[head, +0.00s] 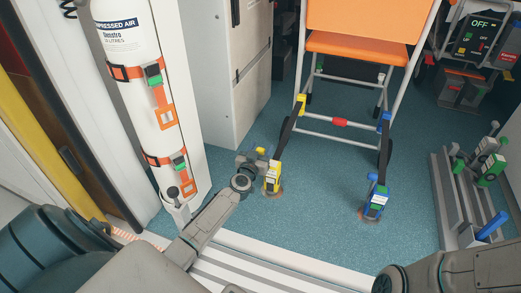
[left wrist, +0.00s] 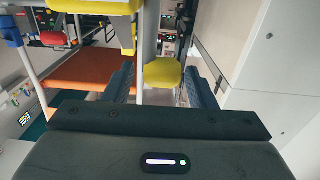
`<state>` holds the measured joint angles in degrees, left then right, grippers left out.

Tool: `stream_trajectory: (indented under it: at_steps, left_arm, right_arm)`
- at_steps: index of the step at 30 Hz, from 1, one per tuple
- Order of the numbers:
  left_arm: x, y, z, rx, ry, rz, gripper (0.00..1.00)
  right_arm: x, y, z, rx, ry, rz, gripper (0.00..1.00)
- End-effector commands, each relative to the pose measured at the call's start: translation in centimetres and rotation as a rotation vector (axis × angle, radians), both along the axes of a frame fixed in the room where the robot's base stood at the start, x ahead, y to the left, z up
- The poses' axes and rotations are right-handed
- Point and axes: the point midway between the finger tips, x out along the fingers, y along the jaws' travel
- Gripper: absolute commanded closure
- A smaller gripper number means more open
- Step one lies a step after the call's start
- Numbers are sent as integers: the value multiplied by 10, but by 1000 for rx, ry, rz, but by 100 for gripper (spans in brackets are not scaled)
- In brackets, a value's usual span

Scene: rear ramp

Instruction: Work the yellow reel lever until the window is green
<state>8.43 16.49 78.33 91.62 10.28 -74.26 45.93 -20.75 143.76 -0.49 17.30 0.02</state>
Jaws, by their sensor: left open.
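The yellow reel (head: 272,179) stands on the blue floor, with a dark strap rising to a yellow hook (head: 300,101) on the chair frame. My left gripper (head: 256,163) is at the reel's upper left side, close to its yellow lever (head: 261,151). In the left wrist view, my left gripper (left wrist: 161,82) is open, with a yellow end piece (left wrist: 163,73), apparently the lever, between its fingers. I cannot tell whether they touch it. The reel's window is too small to read its colour. My right gripper is not in view; only its arm shows at lower right.
A blue reel (head: 375,204) with a green patch stands to the right. The orange chair (head: 357,47) is behind the reels. A white air cylinder (head: 135,95) and a white cabinet (head: 228,75) are on the left. A grey rack (head: 447,200) is at right. Floor between the reels is clear.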

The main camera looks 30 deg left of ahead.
Motion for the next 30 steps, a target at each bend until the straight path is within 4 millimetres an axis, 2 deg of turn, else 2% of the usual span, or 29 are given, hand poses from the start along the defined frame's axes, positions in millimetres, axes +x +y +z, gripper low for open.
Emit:
stream_trajectory:
  at_steps: [6, 14, 30]
  left_arm:
    - [0, 0, 0, 0, 0, 0, 49]
    - [0, 0, 0, 0, 0, 0, 100]
    - [-5, -1, 0, 0, 0, -1, 100]
  right_arm:
    - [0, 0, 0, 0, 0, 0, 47]
    - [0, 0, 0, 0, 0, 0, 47]
    - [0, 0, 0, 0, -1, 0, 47]
